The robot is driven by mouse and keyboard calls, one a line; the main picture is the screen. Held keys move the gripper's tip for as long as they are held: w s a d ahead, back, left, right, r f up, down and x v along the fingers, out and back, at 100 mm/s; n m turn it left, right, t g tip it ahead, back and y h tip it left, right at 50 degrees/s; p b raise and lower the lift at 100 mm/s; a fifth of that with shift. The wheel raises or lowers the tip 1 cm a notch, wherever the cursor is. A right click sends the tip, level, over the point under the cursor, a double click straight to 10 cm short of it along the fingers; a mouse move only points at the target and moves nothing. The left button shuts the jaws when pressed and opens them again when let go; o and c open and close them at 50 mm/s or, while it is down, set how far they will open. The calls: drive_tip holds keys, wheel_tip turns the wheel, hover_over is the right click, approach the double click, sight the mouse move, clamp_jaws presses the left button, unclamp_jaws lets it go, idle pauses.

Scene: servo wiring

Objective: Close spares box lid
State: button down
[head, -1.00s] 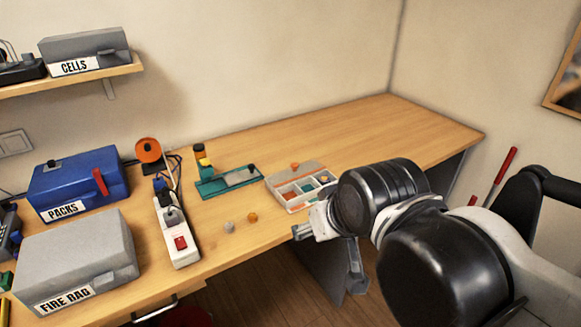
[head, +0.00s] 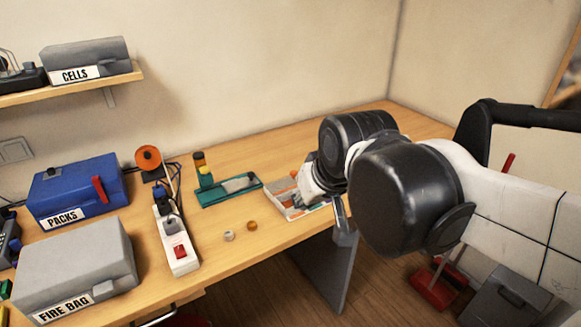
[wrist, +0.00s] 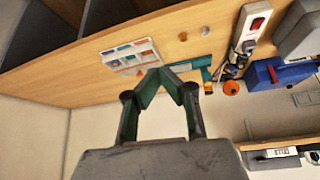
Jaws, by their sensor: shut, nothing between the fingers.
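The spares box (head: 287,208) is a white tray with coloured compartments on the bench, right of the teal fixture. Its lid (head: 281,186) stands open along the back, and an orange knob shows there. My gripper (wrist: 158,70) is shut with nothing between its dark green fingers. In the wrist view the fingertips overlap the area beside the box (wrist: 119,47), close to the lid's edge; I cannot tell whether they touch it. In the head view my wrist covers the right part of the box and hides the fingertips.
The teal fixture (head: 213,197) stands left of the box. Two small round pieces, one orange (head: 252,226) and one pale (head: 229,236), lie in front. A white power strip (head: 176,242) lies farther left. The bench behind and right of the box is clear.

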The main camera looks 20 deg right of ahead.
drive_tip(key=w+d+r+n+g+p, duration=0.1)
drive_tip(key=w+d, duration=0.1)
drive_tip(key=w, duration=0.9)
drive_tip(key=w+d+r+p, duration=0.1)
drive_tip(key=w+d, duration=0.1)
drive_tip(key=w, duration=0.8)
drive_tip(key=w+d+f+n+g+p, duration=0.1)
drive_tip(key=w+d+f, duration=0.4)
drive_tip(key=w, duration=0.4)
drive_tip(key=w+d+f+g, duration=0.1)
drive_tip(key=w+d+f, duration=0.1)
drive_tip(key=w+f, duration=0.65)
drive_tip(key=shift+y, duration=0.4)
drive_tip(key=x, duration=0.2)
drive_tip(key=w+p+x, duration=0.1)
drive_tip(key=x, duration=0.4)
drive_tip(key=shift+w+f, duration=0.1)
drive_tip(key=shift+w, duration=0.3)
drive_tip(key=shift+f, duration=0.3)
drive_tip(key=shift+s+d+p, duration=0.2)
drive_tip(key=shift+s+p, duration=0.1)
drive_tip(key=shift+s, duration=0.65)
drive_tip(key=shift+s+d+p, duration=0.2)
drive_tip(key=shift+s+p, duration=0.1)
drive_tip(key=shift+s, duration=0.7)
